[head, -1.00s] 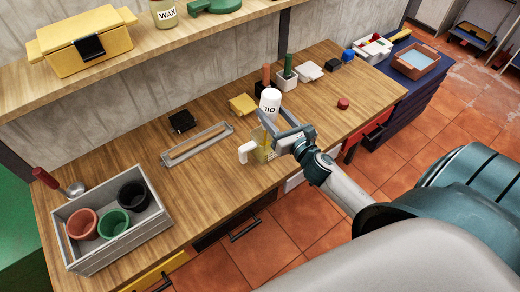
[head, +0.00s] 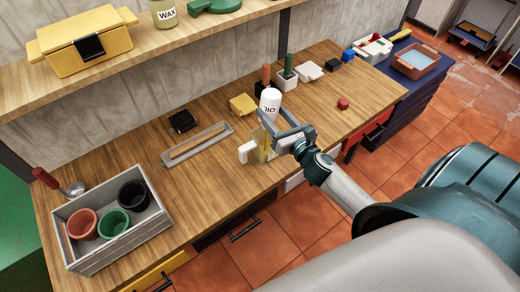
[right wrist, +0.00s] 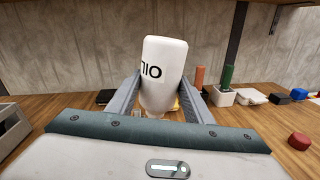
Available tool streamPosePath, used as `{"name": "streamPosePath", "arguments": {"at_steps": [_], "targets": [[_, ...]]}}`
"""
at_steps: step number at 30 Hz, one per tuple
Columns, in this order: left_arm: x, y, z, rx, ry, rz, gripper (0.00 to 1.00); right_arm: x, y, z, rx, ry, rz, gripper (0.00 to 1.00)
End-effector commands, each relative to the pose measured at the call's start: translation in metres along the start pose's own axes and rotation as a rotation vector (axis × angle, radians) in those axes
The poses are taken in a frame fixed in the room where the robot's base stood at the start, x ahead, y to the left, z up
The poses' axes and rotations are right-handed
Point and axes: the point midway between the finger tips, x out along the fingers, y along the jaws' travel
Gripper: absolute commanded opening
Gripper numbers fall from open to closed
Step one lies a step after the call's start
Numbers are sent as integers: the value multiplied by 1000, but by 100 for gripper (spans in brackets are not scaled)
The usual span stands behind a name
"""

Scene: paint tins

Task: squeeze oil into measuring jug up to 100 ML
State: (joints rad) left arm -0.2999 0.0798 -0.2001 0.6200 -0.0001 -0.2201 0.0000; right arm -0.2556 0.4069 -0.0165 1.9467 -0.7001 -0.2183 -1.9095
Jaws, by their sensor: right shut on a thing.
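A white oil bottle (head: 269,101) with upside-down OIL lettering is held inverted above the measuring jug (head: 262,150). My right gripper (head: 275,129) is shut on the bottle. In the right wrist view the bottle (right wrist: 163,75) stands between the two fingers, slightly tilted, and its lower end is mostly hidden. The jug is clear with a white handle on its left and a yellowish tint inside. It stands on the bench near the front edge, partly hidden by the gripper. I cannot read its level. My left gripper is not in view.
A grey crate (head: 151,219) with several coloured pots stands at the left end of the wooden bench (head: 215,175). A red knob-like piece (head: 343,103) lies to the right.

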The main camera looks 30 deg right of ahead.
Motion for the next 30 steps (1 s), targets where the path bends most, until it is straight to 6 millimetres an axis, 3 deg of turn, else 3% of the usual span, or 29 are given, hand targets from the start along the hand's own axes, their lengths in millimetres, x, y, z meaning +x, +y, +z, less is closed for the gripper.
{"name": "streamPosePath", "arguments": {"at_steps": [2, 3, 4, 5, 17, 30], "targets": [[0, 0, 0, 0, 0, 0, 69, 0, 0, 0, 0, 0, 0, 0], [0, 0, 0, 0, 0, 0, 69, 0, 0, 0, 0, 0, 0, 44], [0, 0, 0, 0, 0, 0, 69, 0, 0, 0, 0, 0, 0, 37], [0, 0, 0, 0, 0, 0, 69, 0, 0, 0, 0, 0, 0, 36], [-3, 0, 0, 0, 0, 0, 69, 0, 0, 4, 0, 0, 0, 36], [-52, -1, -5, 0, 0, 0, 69, -1, 8, 54, -1, -1, 0, 36]]}}
